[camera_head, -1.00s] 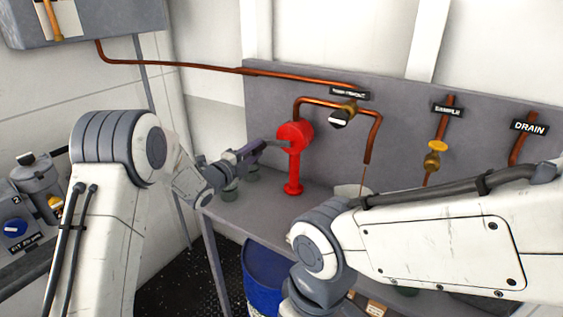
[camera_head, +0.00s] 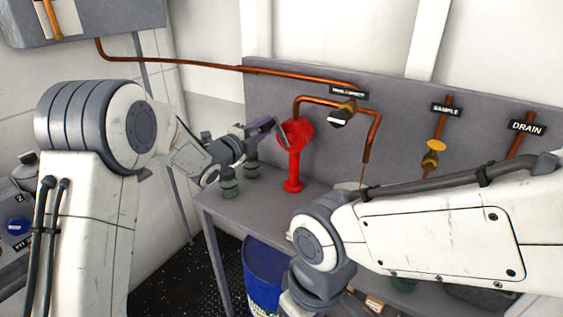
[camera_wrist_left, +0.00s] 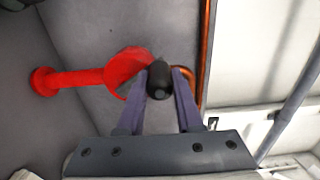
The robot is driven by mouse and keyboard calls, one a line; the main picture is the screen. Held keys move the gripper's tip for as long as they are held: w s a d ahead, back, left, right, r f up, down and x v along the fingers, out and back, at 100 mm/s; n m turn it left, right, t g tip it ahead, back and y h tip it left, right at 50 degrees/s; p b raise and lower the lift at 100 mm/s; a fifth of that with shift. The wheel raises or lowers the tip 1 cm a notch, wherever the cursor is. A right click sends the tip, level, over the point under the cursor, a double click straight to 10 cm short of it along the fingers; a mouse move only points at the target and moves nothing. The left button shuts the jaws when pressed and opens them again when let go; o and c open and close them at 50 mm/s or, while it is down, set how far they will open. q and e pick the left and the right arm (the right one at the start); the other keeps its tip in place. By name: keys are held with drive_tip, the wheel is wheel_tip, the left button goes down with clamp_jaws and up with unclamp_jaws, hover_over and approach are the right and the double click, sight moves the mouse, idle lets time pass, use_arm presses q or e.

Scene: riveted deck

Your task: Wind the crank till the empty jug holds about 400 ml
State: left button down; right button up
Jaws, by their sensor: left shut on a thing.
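A red pump (camera_head: 294,165) stands on the grey bench, and it also shows in the left wrist view (camera_wrist_left: 80,80). A dark crank arm (camera_head: 283,134) reaches from its round head. My left gripper (camera_head: 266,126) is at the pump's left, shut on the crank's black knob (camera_wrist_left: 160,80). A copper pipe runs from the pump to a downward spout (camera_head: 367,155). A thin line, like a stream, shows below it. A pale jug (camera_head: 348,186) stands under the spout, mostly hidden by my right arm, so its level cannot be read. My right gripper is out of view.
Two small green-grey jars (camera_head: 229,187) stand on the bench left of the pump. A valve (camera_head: 342,114) sits on the pipe above. Pipes labelled SAMPLE (camera_head: 446,109) and DRAIN (camera_head: 527,127) are at the right. A blue drum (camera_head: 264,275) stands below the bench.

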use_arm(q)
drive_tip(key=s+d+f+b, duration=0.6)
drive_tip(key=d+f+b, duration=0.2)
drive_tip(key=b, duration=0.9)
drive_tip(key=shift+d+f, duration=0.3)
drive_tip(key=shift+f, duration=0.2)
drive_tip(key=shift+s, duration=0.15)
drive_tip(key=shift+f, duration=0.15)
idle(1.0)
drive_tip(key=shift+f+b, duration=0.1)
drive_tip(key=shift+b, duration=0.2)
